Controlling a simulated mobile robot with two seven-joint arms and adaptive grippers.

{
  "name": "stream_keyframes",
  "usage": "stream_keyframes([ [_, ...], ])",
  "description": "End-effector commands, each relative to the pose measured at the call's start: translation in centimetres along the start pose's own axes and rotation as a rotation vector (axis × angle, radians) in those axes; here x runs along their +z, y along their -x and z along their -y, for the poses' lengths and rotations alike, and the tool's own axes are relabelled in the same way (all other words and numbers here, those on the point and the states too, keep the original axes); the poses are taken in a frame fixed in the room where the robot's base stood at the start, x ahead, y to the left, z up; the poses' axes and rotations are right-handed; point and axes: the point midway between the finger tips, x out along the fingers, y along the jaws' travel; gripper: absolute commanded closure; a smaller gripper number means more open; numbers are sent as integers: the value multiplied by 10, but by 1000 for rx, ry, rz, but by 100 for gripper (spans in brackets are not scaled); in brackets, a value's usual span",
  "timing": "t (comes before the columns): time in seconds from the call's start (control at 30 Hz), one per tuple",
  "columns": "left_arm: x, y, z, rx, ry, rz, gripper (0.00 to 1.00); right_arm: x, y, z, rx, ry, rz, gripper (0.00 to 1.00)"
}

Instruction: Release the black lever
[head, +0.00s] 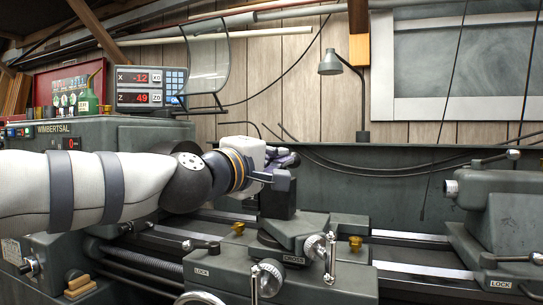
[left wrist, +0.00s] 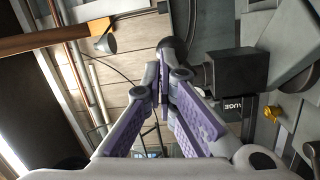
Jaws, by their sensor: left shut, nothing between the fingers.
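My left gripper (head: 288,161) is over the dark tool post (head: 277,202) on the lathe's cross slide in the head view. In the left wrist view its purple-padded fingers (left wrist: 166,78) are shut, with nothing between them. A dark rounded knob (left wrist: 172,47) shows just beyond the fingertips, beside the black tool-post block (left wrist: 236,72); it looks like the black lever's end. I cannot tell whether the fingers touch it. The rest of the lever is hidden or cannot be made out. My right gripper is in neither view.
The tailstock (head: 515,215) with its handles stands at the right. Silver hand cranks (head: 318,246) stick up in front of the tool post. A readout box (head: 150,88) and clear shield (head: 208,65) are behind my left arm. Open air lies above the bed at right.

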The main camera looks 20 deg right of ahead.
Motion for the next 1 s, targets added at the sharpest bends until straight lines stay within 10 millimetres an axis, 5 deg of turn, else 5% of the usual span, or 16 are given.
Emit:
stream_keyframes([
  [1.0,0,1,-5,0,0,1,100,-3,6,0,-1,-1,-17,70],
])
